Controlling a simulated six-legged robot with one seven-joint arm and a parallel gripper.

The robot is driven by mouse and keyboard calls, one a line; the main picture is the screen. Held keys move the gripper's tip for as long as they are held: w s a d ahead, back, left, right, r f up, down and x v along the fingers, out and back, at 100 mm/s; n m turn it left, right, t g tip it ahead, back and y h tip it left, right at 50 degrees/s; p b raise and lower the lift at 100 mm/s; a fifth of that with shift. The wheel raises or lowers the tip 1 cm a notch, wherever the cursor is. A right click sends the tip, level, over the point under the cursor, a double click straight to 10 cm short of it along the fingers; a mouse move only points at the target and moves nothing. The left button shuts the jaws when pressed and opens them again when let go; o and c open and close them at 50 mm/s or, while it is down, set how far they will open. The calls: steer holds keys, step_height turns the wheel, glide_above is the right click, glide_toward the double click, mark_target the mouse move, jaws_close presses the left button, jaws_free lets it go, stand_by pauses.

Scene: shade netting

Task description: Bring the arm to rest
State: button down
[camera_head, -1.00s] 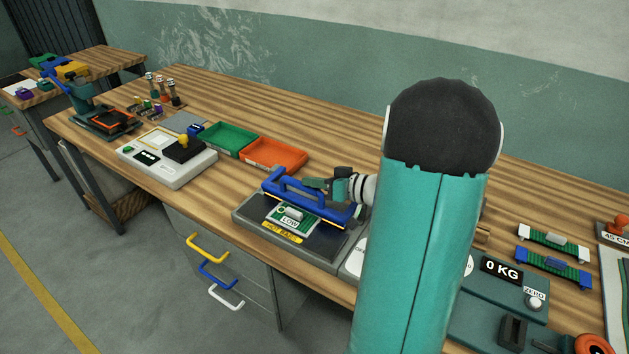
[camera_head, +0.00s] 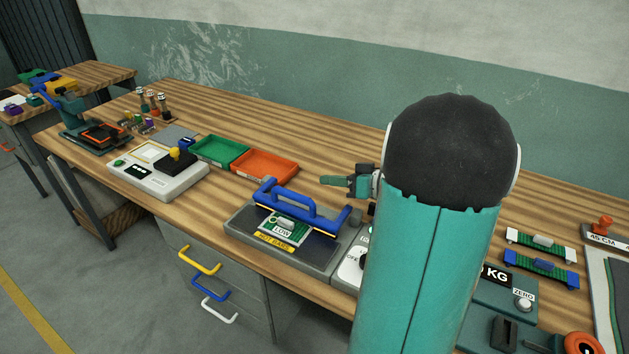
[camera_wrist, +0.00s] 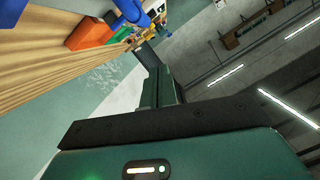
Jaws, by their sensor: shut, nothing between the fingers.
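My gripper (camera_head: 338,181) shows in the head view to the left of my teal arm, above the bench behind the blue-handled heat sealer (camera_head: 300,214). It is shut and empty, with its fingers pointing left. The fingers also show in the wrist view (camera_wrist: 152,62), closed together. My arm's large teal link with its black rounded joint stands in front and hides part of the bench.
Two banded straps (camera_head: 541,266) lie at right. The bench behind my gripper is clear.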

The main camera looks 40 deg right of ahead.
steer(key=v, duration=0.3)
steer(key=a+r+n+g+y, duration=0.15)
steer(key=a+g, duration=0.55)
steer(key=a, duration=1)
steer(key=s+a+r+m+g+h, duration=0.1)
steer(key=s+a+r+h, duration=0.1)
steer(key=s+a+h, duration=0.6)
steer(key=shift+s+a+m, duration=0.35)
steer(key=shift+s+a, duration=0.45)
steer(key=shift+a, duration=2.05)
